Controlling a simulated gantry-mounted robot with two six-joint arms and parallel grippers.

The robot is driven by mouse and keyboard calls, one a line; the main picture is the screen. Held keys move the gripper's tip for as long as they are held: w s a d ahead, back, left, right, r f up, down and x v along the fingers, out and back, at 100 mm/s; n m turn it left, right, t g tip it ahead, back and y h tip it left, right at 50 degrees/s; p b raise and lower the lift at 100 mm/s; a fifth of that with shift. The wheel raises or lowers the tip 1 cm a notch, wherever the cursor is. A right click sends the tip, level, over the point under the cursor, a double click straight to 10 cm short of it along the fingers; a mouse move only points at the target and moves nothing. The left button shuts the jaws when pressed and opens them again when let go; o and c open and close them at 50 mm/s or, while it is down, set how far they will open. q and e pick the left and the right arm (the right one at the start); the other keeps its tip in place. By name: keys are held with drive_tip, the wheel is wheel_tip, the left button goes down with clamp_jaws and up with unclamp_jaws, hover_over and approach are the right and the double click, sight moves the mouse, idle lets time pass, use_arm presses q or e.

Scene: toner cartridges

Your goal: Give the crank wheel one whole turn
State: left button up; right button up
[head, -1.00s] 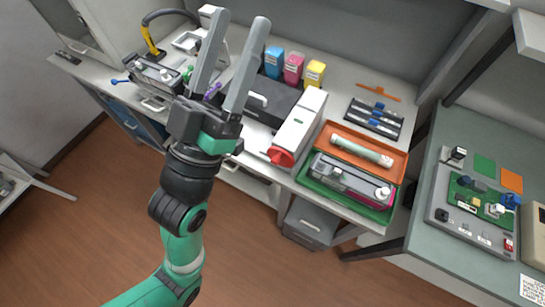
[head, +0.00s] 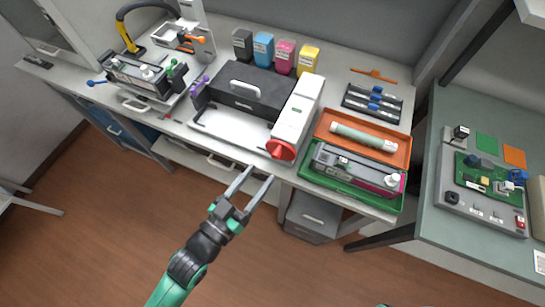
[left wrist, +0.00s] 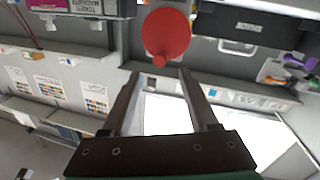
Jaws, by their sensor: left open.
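The red crank wheel (head: 281,150) is on the front end of a white box-shaped unit (head: 299,112) near the bench's front edge. In the left wrist view the red wheel (left wrist: 166,35) shows as a disc with a small knob, just beyond the fingertips. My left gripper (head: 260,174) is open and empty, in front of the bench edge and a little below and left of the wheel in the head view. It also shows in the left wrist view (left wrist: 156,80), with its fingers apart from the wheel. My right gripper is not in view.
Right of the wheel are a green tray (head: 309,178) with a cartridge and an orange tray (head: 404,154) with a tube. A black unit (head: 250,92) with a handle stands left. Toner bottles (head: 285,56) stand behind. The space before the bench is free.

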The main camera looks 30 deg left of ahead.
sight(278, 156)
use_arm(q)
drive_tip(key=w+b, duration=0.1)
drive_tip(key=w, duration=0.5)
drive_tip(key=shift+w+d, duration=0.35)
drive_tip(key=shift+c, duration=0.2)
clamp_jaws()
